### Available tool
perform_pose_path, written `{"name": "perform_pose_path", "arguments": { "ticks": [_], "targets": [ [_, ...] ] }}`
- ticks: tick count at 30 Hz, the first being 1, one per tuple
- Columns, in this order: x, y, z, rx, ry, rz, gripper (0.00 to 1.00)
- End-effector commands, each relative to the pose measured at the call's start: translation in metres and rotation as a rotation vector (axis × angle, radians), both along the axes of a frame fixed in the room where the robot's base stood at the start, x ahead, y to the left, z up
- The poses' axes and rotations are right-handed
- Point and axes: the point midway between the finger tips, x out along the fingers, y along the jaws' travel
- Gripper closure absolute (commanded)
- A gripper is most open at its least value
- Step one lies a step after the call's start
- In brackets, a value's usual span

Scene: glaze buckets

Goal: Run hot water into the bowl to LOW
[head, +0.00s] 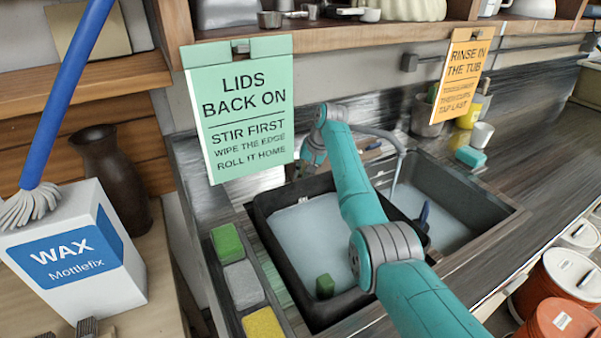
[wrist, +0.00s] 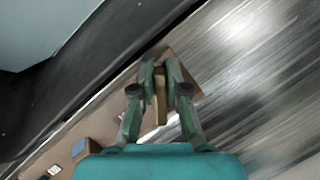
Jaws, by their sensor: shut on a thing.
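The sink's right bowl (head: 500,222) holds pale water (head: 445,228), with a dark blue object (head: 423,213) in it. A grey tap (head: 385,134) arches over it and a thin stream (head: 393,178) runs down. I cannot make out a LOW mark. My gripper (head: 303,168) is behind the sink's back edge, left of the spout, partly hidden by my wrist. In the wrist view my gripper (wrist: 160,75) is shut on a narrow tan piece (wrist: 160,100); whether it is a tap handle I cannot tell.
A black tub (head: 262,222) of cloudy water stands at the left, with a green block (head: 325,286) in it. Green, grey and yellow sponges (head: 242,284) line its left side. Signs (head: 240,105) hang from the shelf. Red buckets (head: 570,275) stand right. The right counter is mostly clear.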

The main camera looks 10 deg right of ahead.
Motion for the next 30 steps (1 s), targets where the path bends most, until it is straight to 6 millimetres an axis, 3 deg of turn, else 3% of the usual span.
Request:
{"name": "perform_pose_path", "arguments": {
  "ticks": [9,26,27,29,30],
  "targets": [
    [-0.0004,-0.0026,-0.0012,-0.072,-0.02,0.099,1.0],
    [-0.0003,-0.0032,-0.0011,-0.087,-0.025,0.119,1.0],
    [-0.0003,-0.0032,-0.0011,-0.087,-0.025,0.119,0.77],
    [-0.0004,-0.0032,-0.0011,-0.087,-0.025,0.119,0.62],
    [-0.0004,-0.0031,-0.0011,-0.087,-0.025,0.119,0.61]
  ]
}}
